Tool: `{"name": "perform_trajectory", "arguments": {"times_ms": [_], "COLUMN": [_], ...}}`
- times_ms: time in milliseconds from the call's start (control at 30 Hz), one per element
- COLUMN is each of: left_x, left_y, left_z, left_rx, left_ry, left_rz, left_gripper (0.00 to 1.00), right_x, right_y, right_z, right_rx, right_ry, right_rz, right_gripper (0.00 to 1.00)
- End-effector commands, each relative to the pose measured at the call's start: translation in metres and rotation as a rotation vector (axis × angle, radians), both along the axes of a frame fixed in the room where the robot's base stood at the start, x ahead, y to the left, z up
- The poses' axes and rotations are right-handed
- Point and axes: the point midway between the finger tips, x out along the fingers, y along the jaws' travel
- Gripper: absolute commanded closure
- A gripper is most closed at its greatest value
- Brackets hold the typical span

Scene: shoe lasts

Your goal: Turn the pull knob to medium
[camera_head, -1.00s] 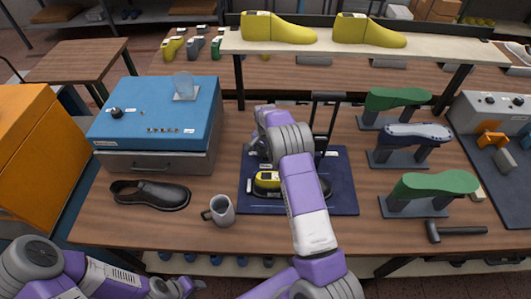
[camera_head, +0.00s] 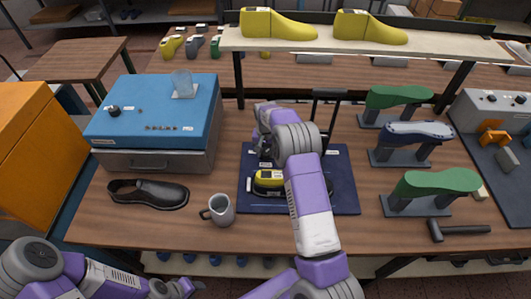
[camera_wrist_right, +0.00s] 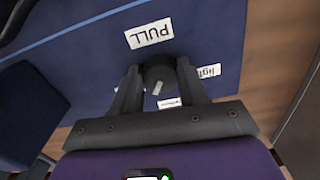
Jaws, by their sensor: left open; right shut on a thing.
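The dark round pull knob (camera_wrist_right: 159,74) sits on the blue board below an upside-down white PULL label (camera_wrist_right: 149,33) in the right wrist view. A white pointer mark on it points down, slightly left. A "light" label (camera_wrist_right: 208,71) is to its right, and a partly hidden label (camera_wrist_right: 169,103), unreadable, is below it. My right gripper (camera_wrist_right: 160,76) has its fingers shut on the knob's sides. In the head view my right arm hides the knob. My left gripper (camera_head: 181,288) is open at the bottom left, away from the board.
A yellow last (camera_head: 268,177) lies on the blue board (camera_head: 342,203), near my right forearm. A grey mug (camera_head: 221,210) and a black shoe (camera_head: 149,194) stand to the left. Green lasts (camera_head: 432,184) on stands and a hammer (camera_head: 458,231) are to the right.

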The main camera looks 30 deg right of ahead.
Motion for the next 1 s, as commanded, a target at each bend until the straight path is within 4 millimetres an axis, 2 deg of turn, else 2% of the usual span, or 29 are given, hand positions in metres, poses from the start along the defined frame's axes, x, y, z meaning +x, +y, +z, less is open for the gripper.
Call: {"name": "perform_trajectory", "arguments": {"times_ms": [500,700,1000], "left_x": [0.000,0.000,0.000], "left_y": [0.000,0.000,0.000], "left_z": [-0.011,-0.012,-0.013], "left_rx": [0.000,0.000,0.000], "left_ry": [0.000,0.000,0.000], "left_rz": [0.000,0.000,0.000], "left_gripper": [0.57,0.57,0.57], "right_x": [-0.001,-0.001,-0.001], "right_y": [-0.002,-0.003,-0.003], "right_z": [0.000,0.001,0.001], "right_rx": [0.000,0.000,0.000], "right_ry": [-0.001,-0.001,-0.001], "right_rz": [0.440,0.545,0.615], "right_gripper": [0.88,0.88,0.88]}}
